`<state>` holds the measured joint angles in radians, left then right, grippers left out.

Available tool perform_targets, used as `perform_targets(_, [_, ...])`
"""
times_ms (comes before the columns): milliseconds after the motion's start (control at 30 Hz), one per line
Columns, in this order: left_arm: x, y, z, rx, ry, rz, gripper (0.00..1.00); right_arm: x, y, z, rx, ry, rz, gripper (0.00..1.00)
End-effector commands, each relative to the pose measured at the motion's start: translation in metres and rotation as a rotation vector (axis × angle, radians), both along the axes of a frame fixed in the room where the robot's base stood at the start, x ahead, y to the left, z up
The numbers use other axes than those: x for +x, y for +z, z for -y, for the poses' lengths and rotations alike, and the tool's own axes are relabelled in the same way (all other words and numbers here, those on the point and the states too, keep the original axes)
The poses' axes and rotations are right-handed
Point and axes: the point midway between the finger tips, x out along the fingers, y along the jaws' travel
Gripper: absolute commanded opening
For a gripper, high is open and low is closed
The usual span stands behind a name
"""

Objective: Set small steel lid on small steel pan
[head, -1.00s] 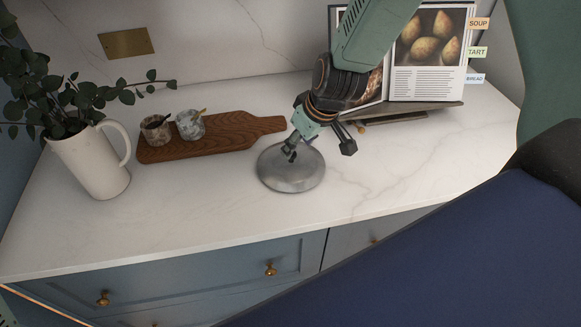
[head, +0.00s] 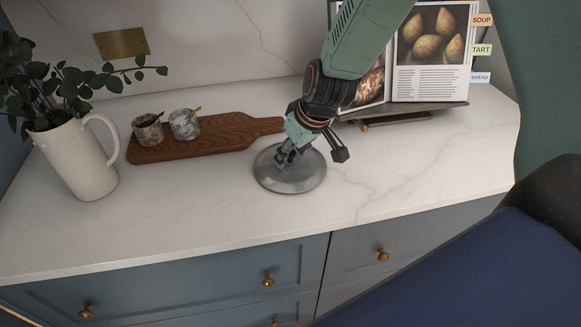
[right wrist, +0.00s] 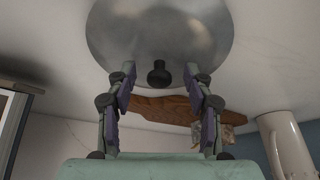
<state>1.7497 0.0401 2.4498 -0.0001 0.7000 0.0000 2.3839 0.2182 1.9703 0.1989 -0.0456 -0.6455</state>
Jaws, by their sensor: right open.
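The small steel lid (head: 290,180) is a round grey disc lying on the pale marble counter, right of the wooden board. It also fills the top of the right wrist view (right wrist: 160,30), with its dark knob (right wrist: 158,75) showing clearly. My right gripper (head: 283,160) is over the lid, partly hiding its knob in the head view. In the right wrist view the right gripper's fingers (right wrist: 160,72) are apart, one to each side of the knob, with gaps between. They hold nothing. The small steel pan is not in view. My left gripper is not in view.
A wooden board (head: 235,131) with two small stone pots (head: 184,125) lies left of the lid. A white jug (head: 80,165) with leafy stems stands at far left. An open cookbook (head: 432,50) on a stand (head: 420,112) is behind right. The counter right of the lid is clear.

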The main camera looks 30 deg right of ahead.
Motion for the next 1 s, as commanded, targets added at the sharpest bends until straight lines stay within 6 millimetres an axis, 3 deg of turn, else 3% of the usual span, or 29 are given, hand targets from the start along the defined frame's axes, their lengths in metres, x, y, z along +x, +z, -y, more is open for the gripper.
perform_targets(100, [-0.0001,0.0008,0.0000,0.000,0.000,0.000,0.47,0.0002,0.0008,-0.0001,0.000,0.000,0.000,0.52])
perform_targets(700, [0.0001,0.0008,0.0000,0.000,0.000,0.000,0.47,0.0001,0.0007,0.0001,0.000,0.000,0.000,0.01])
perform_targets(1000, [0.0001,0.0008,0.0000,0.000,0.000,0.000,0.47,0.0005,0.0010,0.0001,-0.001,0.000,0.001,0.00])
